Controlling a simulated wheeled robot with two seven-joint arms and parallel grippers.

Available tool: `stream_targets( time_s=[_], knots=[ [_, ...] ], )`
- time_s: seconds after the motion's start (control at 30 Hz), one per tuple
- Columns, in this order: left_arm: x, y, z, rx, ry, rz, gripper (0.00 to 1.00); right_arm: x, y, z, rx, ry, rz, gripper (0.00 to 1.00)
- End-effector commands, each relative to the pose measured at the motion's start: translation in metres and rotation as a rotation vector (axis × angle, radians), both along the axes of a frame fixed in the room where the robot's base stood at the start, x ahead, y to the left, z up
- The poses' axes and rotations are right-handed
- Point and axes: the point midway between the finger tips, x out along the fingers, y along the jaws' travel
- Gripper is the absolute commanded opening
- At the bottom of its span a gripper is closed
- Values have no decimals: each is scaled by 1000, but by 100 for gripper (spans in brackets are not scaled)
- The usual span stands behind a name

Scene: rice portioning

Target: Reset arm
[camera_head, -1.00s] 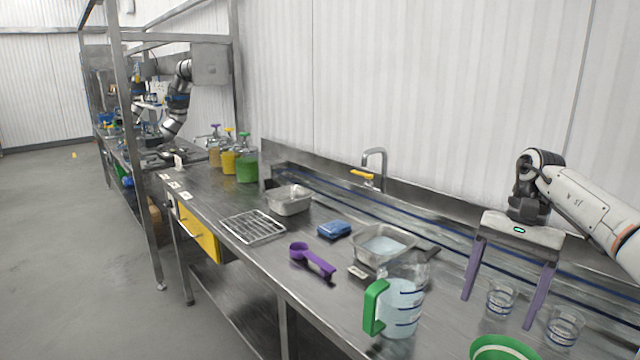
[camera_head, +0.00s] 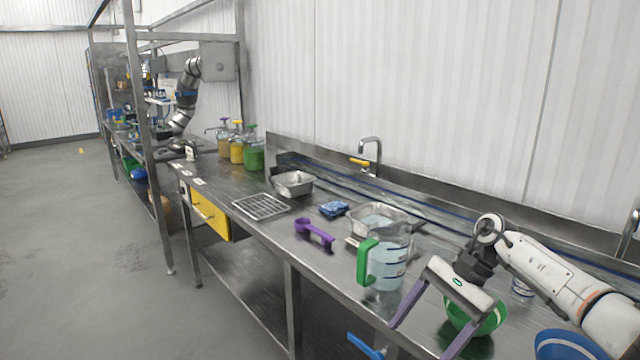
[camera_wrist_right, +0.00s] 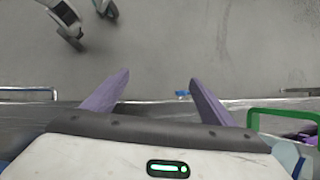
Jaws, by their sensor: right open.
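My right gripper (camera_head: 425,312) is in the head view at the lower right, tilted, with its two purple fingers spread apart and nothing between them. It is above the front part of the steel counter, in front of a green bowl (camera_head: 486,322) that it partly hides. In the right wrist view the open fingers (camera_wrist_right: 160,90) point out past the counter's front edge, with grey floor beyond. My left gripper is not in view.
A measuring jug (camera_head: 391,265) with a green handle stands just left of my right gripper. Behind it are a steel pan (camera_head: 352,224), a purple scoop (camera_head: 315,233) and a blue sponge (camera_head: 334,209). A blue bowl (camera_head: 562,346) is at the lower right. Open floor (camera_head: 75,260) lies left.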

Motion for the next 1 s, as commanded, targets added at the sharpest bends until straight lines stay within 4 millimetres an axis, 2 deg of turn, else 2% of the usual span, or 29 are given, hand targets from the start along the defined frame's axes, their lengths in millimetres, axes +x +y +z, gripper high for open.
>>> stream_targets(
  time_s=[0.03, 0.17, 0.2, 0.3, 0.4, 0.5, 0.57, 0.67, 0.77, 0.83, 0.87, 0.97, 1.0],
  knots=[
    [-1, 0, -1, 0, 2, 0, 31, -6, 23, -16, 56, 25, -30, 78],
    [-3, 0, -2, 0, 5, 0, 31, -24, 100, -45, 272, 130, -194, 78],
    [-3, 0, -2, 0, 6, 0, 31, -32, 128, -51, 363, 190, -271, 78],
    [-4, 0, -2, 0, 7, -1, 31, -49, 184, -54, 584, 382, -488, 78],
    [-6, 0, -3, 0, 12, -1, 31, -60, 217, -49, 789, 627, -726, 78],
    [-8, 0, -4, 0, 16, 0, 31, -64, 227, -46, 970, 918, -980, 78],
    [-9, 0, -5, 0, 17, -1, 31, -65, 223, -48, 1069, 1111, -1134, 78],
    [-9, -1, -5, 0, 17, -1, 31, -69, 202, -62, 1215, 1456, -1391, 78],
    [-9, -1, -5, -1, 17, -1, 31, -79, 168, -91, 1339, 1823, -1648, 78],
    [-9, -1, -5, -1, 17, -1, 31, -95, 141, -118, 1415, 2091, -1818, 78],
    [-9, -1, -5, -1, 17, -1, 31, -104, 129, -130, -1353, -2067, 1767, 78],
    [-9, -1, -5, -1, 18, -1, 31, -146, 89, -175, -1084, -1829, 1486, 78],
    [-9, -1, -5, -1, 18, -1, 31, -165, 75, -192, -993, -1734, 1379, 78]
  ],
)
